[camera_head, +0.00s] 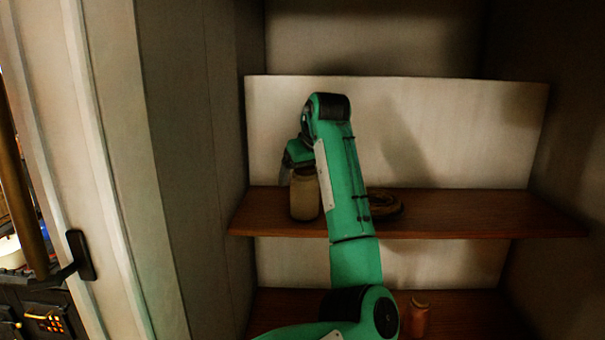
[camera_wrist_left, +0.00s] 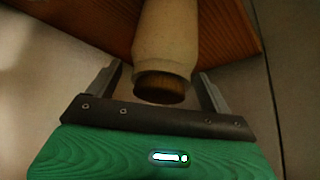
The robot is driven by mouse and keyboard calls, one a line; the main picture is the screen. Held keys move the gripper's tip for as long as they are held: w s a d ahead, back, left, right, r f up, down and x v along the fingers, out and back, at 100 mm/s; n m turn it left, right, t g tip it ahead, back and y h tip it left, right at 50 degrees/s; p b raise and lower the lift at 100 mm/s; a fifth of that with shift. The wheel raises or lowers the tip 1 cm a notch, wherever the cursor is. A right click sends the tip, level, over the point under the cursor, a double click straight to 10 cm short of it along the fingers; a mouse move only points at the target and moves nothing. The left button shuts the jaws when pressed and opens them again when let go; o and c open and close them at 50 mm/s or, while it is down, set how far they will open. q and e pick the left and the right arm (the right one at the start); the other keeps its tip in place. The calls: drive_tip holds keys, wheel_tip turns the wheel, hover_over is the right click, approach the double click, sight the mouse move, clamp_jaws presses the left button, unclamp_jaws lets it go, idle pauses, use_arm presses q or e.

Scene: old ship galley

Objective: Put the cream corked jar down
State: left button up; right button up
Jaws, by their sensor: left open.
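The cream corked jar (camera_head: 304,196) stands upright on the upper wooden shelf (camera_head: 462,212), near its left end. My left gripper (camera_head: 297,160) is at the top of the jar, with the arm reaching up in front of the shelf. In the left wrist view, the jar (camera_wrist_left: 166,40) and its brown cork (camera_wrist_left: 160,87) lie between the two spread fingers of the left gripper (camera_wrist_left: 158,82). Gaps show between the fingers and the cork. My right gripper is not in view.
A coiled brown item (camera_head: 385,205) lies on the same shelf, partly behind my arm. A small orange-brown jar (camera_head: 418,318) stands on the lower shelf (camera_head: 465,312). The cupboard's left wall (camera_head: 195,150) is close to the jar. The upper shelf's right part is clear.

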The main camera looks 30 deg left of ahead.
use_arm(q)
drive_tip(key=shift+r, duration=0.15)
drive_tip(key=shift+d+r+b, duration=0.15)
drive_tip(key=shift+b, duration=0.2)
drive_tip(key=b+v, duration=0.4)
drive_tip(key=v, duration=0.7)
drive_tip(key=shift+r+b, duration=0.25)
drive_tip(key=shift+b, duration=0.15)
drive_tip(key=shift+s+d, duration=0.1)
